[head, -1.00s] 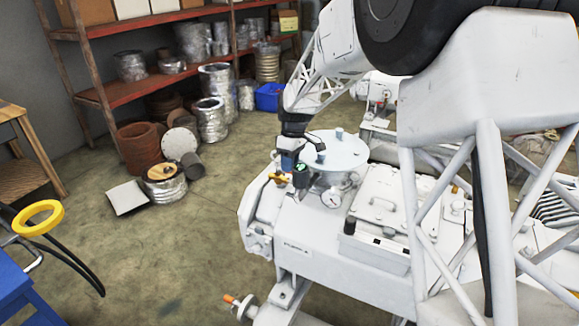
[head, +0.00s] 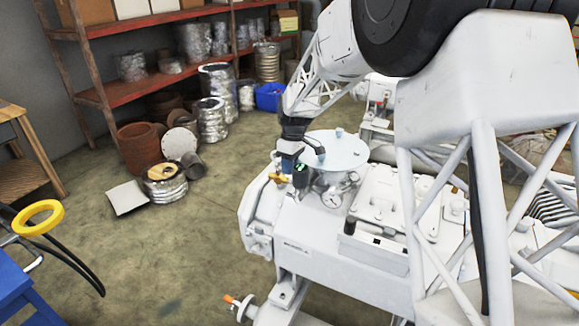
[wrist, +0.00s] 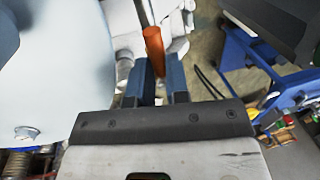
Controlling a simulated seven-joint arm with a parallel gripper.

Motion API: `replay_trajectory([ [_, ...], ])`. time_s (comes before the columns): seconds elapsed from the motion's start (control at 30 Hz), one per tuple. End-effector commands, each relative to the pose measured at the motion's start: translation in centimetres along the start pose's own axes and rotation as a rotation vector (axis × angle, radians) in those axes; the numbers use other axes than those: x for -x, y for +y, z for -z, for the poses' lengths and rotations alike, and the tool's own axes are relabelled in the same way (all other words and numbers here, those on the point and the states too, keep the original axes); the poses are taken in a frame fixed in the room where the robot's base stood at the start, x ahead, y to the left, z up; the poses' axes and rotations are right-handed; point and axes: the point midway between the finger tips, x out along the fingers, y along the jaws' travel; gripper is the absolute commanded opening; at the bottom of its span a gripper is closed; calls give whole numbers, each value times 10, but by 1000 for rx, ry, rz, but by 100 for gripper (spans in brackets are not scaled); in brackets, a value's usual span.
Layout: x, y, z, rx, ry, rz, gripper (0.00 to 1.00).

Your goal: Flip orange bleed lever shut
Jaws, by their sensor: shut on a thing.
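The orange lever (wrist: 154,46) shows in the wrist view, with its near end between the two blue fingers of my gripper (wrist: 158,72). My gripper is shut on it. In the head view my gripper (head: 289,168) points down at the left end of the white pump (head: 310,258), beside the round grey-white lid (head: 338,150). A small brass-orange part (head: 277,178) shows just left of the fingers there. The grip itself is too small to see clearly in the head view.
A gauge (head: 333,198) stands right of my gripper. Another orange-tipped fitting (head: 232,300) sticks out low at the pump's front. Shelves (head: 135,90) with foil-wrapped parts stand behind. A yellow ring (head: 38,218) is at the left.

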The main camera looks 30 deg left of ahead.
Motion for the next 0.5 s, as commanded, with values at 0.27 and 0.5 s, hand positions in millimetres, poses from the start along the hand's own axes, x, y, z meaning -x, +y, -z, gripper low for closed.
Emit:
replay_trajectory([
  [0.27,0,-3,0,-63,12,0,0],
  [0.5,-1,-8,0,-203,41,0,0],
])
